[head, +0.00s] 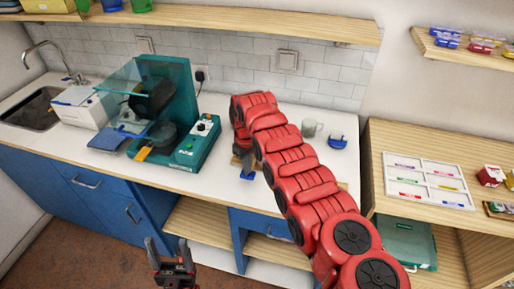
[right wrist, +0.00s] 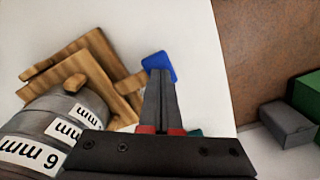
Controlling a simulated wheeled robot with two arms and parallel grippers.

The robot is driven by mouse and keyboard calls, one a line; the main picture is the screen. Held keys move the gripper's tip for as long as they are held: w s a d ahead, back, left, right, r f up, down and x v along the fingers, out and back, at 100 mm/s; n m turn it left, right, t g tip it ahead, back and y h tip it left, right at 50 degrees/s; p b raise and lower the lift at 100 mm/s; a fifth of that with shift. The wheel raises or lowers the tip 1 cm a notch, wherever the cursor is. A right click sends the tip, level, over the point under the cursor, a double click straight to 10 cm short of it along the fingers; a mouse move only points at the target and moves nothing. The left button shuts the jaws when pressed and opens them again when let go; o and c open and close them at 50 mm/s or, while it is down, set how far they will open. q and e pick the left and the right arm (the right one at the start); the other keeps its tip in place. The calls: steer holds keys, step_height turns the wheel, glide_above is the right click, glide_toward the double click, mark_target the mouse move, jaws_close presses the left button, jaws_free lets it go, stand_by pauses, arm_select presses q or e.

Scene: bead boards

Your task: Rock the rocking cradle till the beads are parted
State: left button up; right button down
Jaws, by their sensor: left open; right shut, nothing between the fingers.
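The rocking cradle shows in the right wrist view as a wooden frame (right wrist: 103,60) beside a grey drum (right wrist: 62,104) with several white labels, one reading "6 mm". A wooden bar leads from the frame to a blue pad (right wrist: 163,63). My right gripper (right wrist: 159,72) is shut and empty, its fingertips over the blue pad; I cannot tell whether they touch it. In the head view the blue pad (head: 248,175) shows low beside my red right arm, which hides most of the cradle. My left gripper (head: 167,246) is open and empty, low in front of the counter.
A teal machine (head: 170,90) with a blue tray stands left on the white counter. A grey mug (head: 312,128) and a blue container (head: 338,142) stand right of my arm. A white sorting tray (head: 428,180) lies on the wooden shelf unit at right.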

step_height(320, 180, down, 2)
steer(key=shift+f+b, duration=0.1)
steer(key=shift+b, duration=0.7)
steer(key=shift+r+p, duration=1)
steer(key=shift+r, duration=0.35)
steer(key=shift+r+p, duration=0.35)
steer(key=shift+r, duration=0.6)
steer(key=shift+f, duration=0.1)
steer(key=shift+f+b, duration=1.7)
steer(key=shift+f, duration=0.45)
steer(key=shift+r+p, duration=0.75)
steer(key=shift+r, duration=1.5)
